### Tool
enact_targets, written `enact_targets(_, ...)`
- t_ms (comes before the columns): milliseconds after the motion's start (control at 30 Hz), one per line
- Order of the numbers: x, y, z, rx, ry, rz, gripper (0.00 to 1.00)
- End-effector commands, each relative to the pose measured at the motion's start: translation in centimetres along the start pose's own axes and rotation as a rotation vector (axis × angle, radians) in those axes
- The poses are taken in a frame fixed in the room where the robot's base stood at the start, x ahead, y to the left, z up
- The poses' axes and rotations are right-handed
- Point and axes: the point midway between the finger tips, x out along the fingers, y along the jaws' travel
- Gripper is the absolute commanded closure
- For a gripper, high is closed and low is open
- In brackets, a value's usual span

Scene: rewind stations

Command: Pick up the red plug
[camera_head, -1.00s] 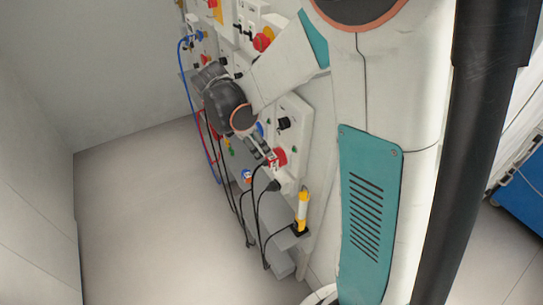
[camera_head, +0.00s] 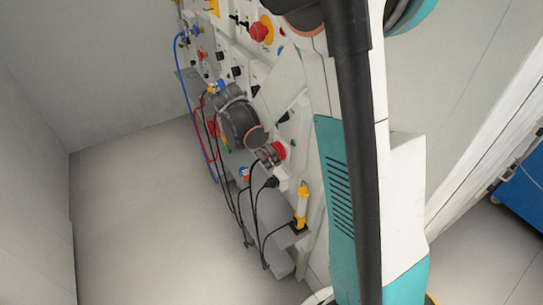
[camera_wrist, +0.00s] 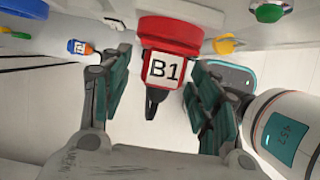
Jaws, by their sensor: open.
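The red plug (camera_wrist: 172,70) carries a white label reading B1 and sits under a wider red round part on the panel, with a black tail pointing down in the wrist view. My gripper (camera_wrist: 158,68) is open, with one finger on each side of the plug. There is a gap at the left finger; I cannot tell how near the right finger is. In the head view my gripper (camera_head: 266,155) is at the lower panel, partly in front of a red part (camera_head: 279,151); the label is hidden there.
A blue and orange plug (camera_wrist: 80,47) is left of the red plug, and a yellow part (camera_wrist: 223,45) and a green button (camera_wrist: 270,12) are to its right. Black cables (camera_head: 236,205) hang below the panel. A yellow tool (camera_head: 302,205) stands at the lower right. The floor left is clear.

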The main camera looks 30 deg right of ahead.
Motion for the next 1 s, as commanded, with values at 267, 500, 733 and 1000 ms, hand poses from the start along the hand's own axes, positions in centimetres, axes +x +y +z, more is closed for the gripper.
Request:
enact_targets(267, -0.1, 0.0, 0.0, 0.0, 0.0, 0.0, 0.85)
enact_targets(500, -0.1, 0.0, 0.0, 0.0, -0.001, 0.0, 0.94)
enact_targets(733, -0.5, 0.1, 0.0, 0.0, -0.001, 0.0, 0.94)
enact_targets(1000, -4.1, 0.8, -1.1, 0.004, -0.001, -0.002, 1.0)
